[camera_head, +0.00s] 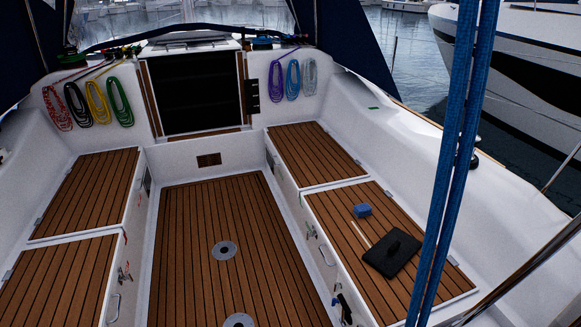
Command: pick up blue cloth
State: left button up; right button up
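A small blue block-shaped item (362,210), which looks like the blue cloth folded up, lies on the slatted wooden seat (328,208) on the right side of the boat cockpit. It lies just behind a flat black pad. Neither of my grippers shows in the head view.
The black pad (392,253) with a thin pale stick (361,235) lies on the same seat. Thick blue ropes (457,120) cross the right foreground. The wooden cockpit floor (205,270) is clear apart from round metal plates (224,250). Coiled coloured ropes (98,101) hang at the back.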

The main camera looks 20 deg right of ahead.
aim_at(364, 209)
jog(key=u, duration=0.1)
jog(key=i, duration=2)
jog(key=z, duration=1.1)
jog(key=i, duration=1.6)
jog(key=z, duration=1.05)
